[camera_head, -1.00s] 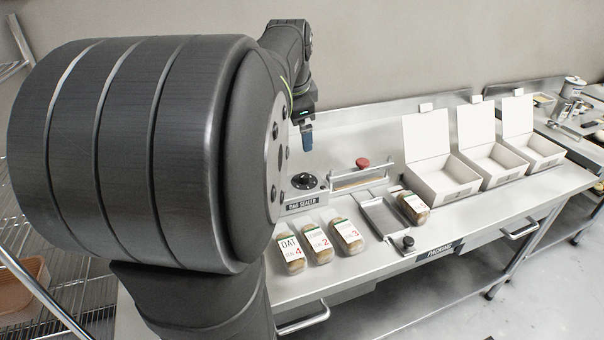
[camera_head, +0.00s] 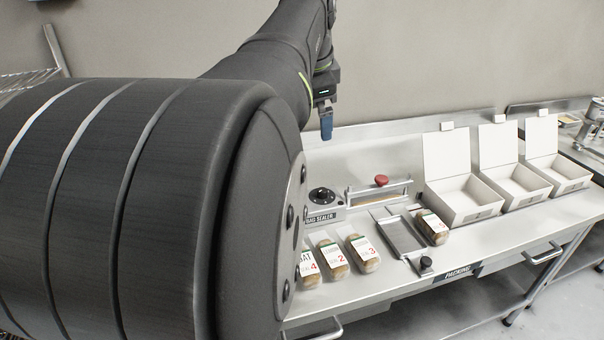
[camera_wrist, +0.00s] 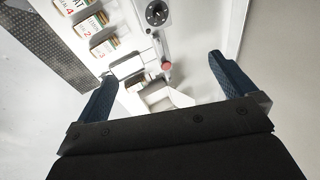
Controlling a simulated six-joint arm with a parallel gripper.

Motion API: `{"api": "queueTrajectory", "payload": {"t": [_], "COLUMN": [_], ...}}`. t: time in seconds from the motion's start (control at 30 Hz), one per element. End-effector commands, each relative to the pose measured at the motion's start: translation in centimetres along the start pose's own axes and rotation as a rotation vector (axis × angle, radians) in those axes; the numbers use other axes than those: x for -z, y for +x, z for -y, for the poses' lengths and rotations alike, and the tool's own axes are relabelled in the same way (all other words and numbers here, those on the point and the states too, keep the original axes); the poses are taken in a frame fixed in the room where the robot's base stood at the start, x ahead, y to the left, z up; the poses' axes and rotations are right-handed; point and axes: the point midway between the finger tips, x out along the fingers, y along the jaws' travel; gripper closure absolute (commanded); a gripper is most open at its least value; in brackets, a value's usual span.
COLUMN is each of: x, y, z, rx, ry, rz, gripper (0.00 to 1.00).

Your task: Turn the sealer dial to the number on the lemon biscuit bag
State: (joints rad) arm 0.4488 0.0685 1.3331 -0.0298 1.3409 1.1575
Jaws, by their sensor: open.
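The sealer dial (camera_head: 321,196) is a black round knob on the grey bag sealer (camera_head: 322,217); it also shows at the top of the wrist view (camera_wrist: 157,13). Its pointer setting is too small to read. Three bags stand in a row before the sealer: an oat bag (camera_head: 308,268) marked 4, a middle bag (camera_head: 333,258) marked 2 and a right bag (camera_head: 363,253) marked 3. My gripper (camera_head: 326,124) is open and empty, high above the bench behind the dial; both blue fingers show in the wrist view (camera_wrist: 160,68).
A red knob (camera_head: 381,180) tops the sealing bar right of the dial. Another bag (camera_head: 432,228) lies beside a grey tray (camera_head: 404,236). Three open white boxes (camera_head: 465,200) stand at the right. The bench front edge carries a packing sign (camera_head: 459,273).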

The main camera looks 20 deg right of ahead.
Motion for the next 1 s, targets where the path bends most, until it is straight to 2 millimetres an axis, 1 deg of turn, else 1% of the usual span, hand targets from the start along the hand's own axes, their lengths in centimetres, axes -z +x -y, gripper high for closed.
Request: {"api": "queueTrajectory", "payload": {"t": [0.1, 0.37, 0.4, 0.47, 0.5, 0.57, 0.63, 0.67, 0.9, 1.0], "x": [0.0, 0.0, 0.0, 0.0, 0.0, -0.1, -0.2, -0.3, -1.6, -2.5], "y": [-0.8, -1.0, -1.0, -0.9, -0.6, 0.1, 1.4, 2.2, 9.8, 12.6], "z": [0.0, 0.0, 0.0, 0.1, 0.2, 0.6, 1.3, 1.7, 5.2, 6.3], "rx": [0.000, -0.001, -0.001, -0.004, -0.010, -0.027, -0.064, -0.086, -0.272, -0.332], "ry": [0.000, 0.000, 0.000, 0.001, 0.002, 0.007, 0.018, 0.024, 0.088, 0.110], "rz": [0.000, 0.000, 0.000, 0.000, 0.000, -0.002, -0.010, -0.014, -0.102, -0.151], "gripper": [0.00, 0.00, 0.04, 0.16, 0.24, 0.35, 0.49, 0.50, 0.50, 0.50]}}
